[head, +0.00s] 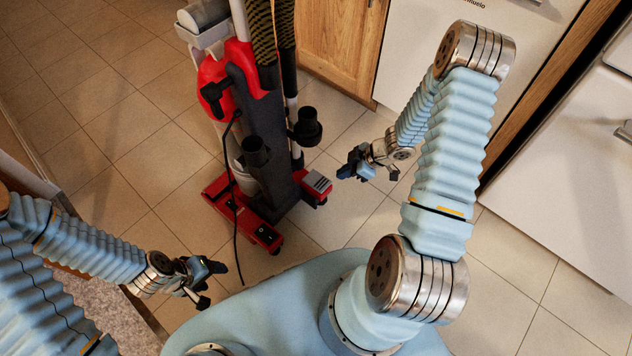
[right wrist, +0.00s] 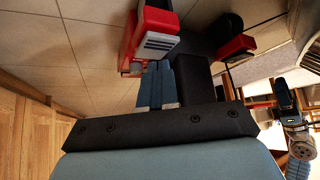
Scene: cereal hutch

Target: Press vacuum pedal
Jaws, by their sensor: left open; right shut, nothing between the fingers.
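The red and black upright vacuum (head: 262,140) stands on the tiled floor. Its pedal (head: 318,182), grey and ribbed on a red housing, is at the right side of its base. The pedal also shows in the right wrist view (right wrist: 157,43), just beyond the fingertips. My right gripper (head: 345,173) is shut and empty, a little to the right of the pedal in the head view, with a small gap visible there. My left gripper (head: 212,285) is open and empty, left of and nearer than the vacuum base, away from the pedal.
A black cord (head: 236,215) hangs down the vacuum's front to the floor. A wooden cabinet (head: 338,45) and a white appliance (head: 430,60) stand behind. Another white appliance (head: 570,180) is at the right. The floor left of the vacuum is clear.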

